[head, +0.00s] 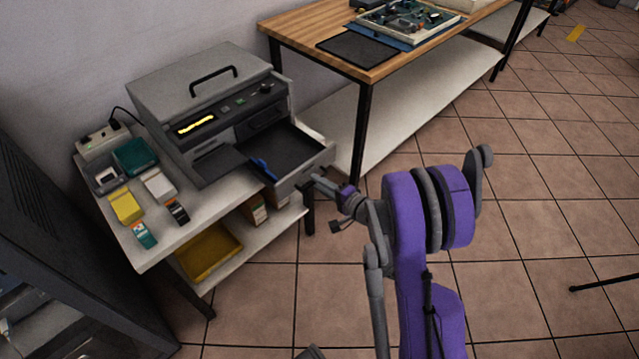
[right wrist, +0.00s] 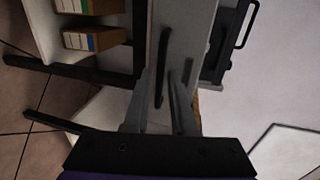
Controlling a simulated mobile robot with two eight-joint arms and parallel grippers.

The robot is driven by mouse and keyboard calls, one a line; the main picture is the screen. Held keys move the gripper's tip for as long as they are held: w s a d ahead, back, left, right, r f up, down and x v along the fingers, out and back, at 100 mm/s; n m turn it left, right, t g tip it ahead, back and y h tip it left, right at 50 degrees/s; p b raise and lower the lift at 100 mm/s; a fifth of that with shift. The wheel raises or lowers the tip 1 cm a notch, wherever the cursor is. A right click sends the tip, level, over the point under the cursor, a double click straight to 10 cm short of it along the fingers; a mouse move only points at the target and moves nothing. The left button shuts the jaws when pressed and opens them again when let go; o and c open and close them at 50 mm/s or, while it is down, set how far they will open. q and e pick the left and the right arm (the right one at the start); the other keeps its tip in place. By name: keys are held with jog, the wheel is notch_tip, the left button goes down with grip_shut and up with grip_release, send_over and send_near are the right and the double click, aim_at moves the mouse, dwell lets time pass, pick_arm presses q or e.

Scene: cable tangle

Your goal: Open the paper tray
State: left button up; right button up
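The grey printer (head: 215,110) stands on a white side table. Its paper tray (head: 318,166) is pulled well out of the front toward the lower right, with a dark inside and a blue piece (head: 263,168) in it. My right gripper (head: 318,186) is at the tray's front face. In the right wrist view my right gripper (right wrist: 160,88) has its two fingers apart, with the dark tray handle (right wrist: 161,70) showing between them and gaps on both sides. Whether the fingers touch the handle is not clear. My left gripper is not in view.
Yellow, green and dark small items lie on the side table (head: 185,233) left of the printer. A yellow bin (head: 209,250) and boxes (head: 254,210) sit on its lower shelf. A wooden workbench (head: 330,30) stands behind. The tiled floor at right is mostly clear.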

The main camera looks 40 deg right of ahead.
jog(key=p+v, duration=0.1)
jog(key=v, duration=0.9)
jog(key=shift+s, duration=0.35)
jog(key=shift+d, duration=0.1)
